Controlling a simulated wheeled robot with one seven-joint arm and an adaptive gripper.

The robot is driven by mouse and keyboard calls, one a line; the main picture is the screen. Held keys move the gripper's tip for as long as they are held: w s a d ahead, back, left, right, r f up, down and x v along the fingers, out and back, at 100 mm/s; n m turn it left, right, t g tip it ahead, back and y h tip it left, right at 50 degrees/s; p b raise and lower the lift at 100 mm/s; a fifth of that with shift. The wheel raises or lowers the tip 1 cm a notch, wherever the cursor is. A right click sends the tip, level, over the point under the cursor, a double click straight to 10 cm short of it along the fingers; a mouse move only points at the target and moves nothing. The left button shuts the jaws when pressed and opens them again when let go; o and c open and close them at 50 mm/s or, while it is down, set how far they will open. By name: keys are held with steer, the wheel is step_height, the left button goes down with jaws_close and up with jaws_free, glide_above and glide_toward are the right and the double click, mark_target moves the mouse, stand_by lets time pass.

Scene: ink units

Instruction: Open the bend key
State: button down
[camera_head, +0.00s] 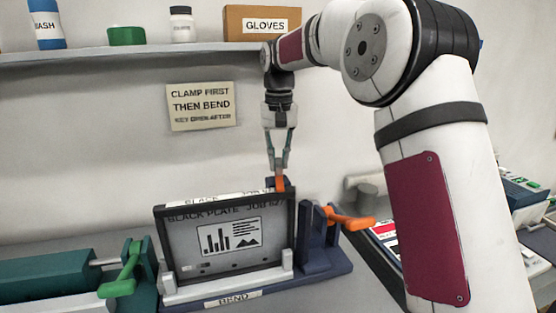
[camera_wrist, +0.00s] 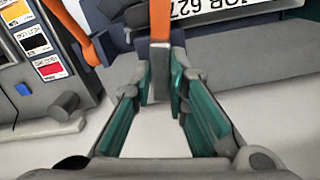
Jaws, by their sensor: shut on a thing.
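The bend unit, labelled BEND (camera_head: 233,299), holds a framed black plate (camera_head: 228,240) upright in its dark blue and grey stand. My gripper (camera_head: 279,172) points down just behind the plate's top right corner. Its fingertips are shut on an upright orange key (camera_head: 280,184). In the wrist view, the orange key (camera_wrist: 160,45) stands between the green finger pads (camera_wrist: 165,82). The key's lower part is hidden behind the plate in the head view. A second orange lever (camera_head: 350,220) sticks out to the right from the blue post; it also shows in the wrist view (camera_wrist: 72,32).
A teal unit with a green lever (camera_head: 122,275) stands at the left. A wall shelf (camera_head: 130,52) carries bottles and a GLOVES box (camera_head: 262,22). A sign (camera_head: 200,106) hangs on the wall. A panel with coloured labels (camera_wrist: 40,45) lies beside the bend unit.

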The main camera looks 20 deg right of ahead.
steer(key=m+b, duration=0.1)
steer(key=m, duration=0.2)
steer(key=shift+m, duration=0.4)
steer(key=m, duration=0.3)
steer(key=shift+m, duration=0.3)
steer(key=m, duration=0.4)
steer(key=shift+m, duration=2)
steer(key=c, duration=1.6)
jaws_free()
steer(key=shift+o, duration=0.2)
steer(key=shift+r, duration=0.1)
